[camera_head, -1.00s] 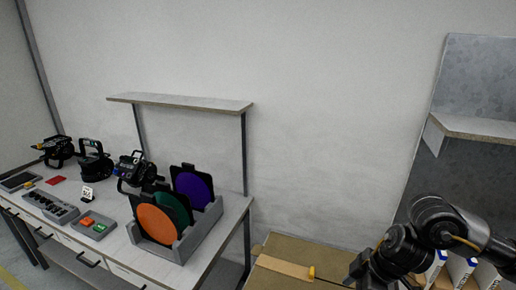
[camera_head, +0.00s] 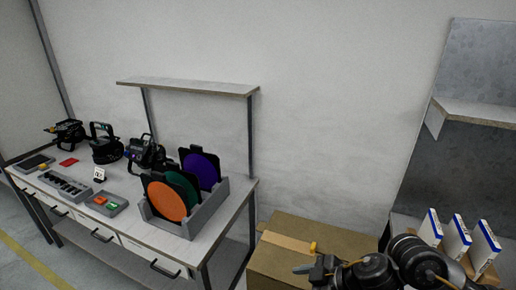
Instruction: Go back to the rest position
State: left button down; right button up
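My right gripper (camera_head: 314,270) is at the lower right of the head view, above the near part of a cardboard box. My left gripper is not in view.
A workbench (camera_head: 142,232) on the left bears par cans (camera_head: 106,146), a control strip (camera_head: 64,185), and a grey rack (camera_head: 222,203) of coloured filters. A cardboard box (camera_head: 345,241) stands right of it. White-and-blue boxes (camera_head: 457,237) stand at the right.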

jog(key=s+d+f+m+g+h, duration=0.1)
jog(key=s+d+f+m+h, duration=0.3)
jog(key=s+d+f+m, duration=0.5)
jog(key=s+d+f+m+h, duration=0.4)
jog(key=s+d+f, duration=0.2)
jog(key=s, duration=0.5)
notch_tip(320, 180, down, 27)
jog(key=g+b, duration=0.1)
jog(key=b, duration=0.1)
jog(key=s+d+f+g+b, duration=0.1)
jog(key=s+d+f+b, duration=0.1)
jog(key=s+f, duration=1.5)
jog(key=shift+s+d+f+g+h, duration=0.2)
jog(key=shift+f+g+h, duration=0.1)
jog(key=shift+f, duration=0.4)
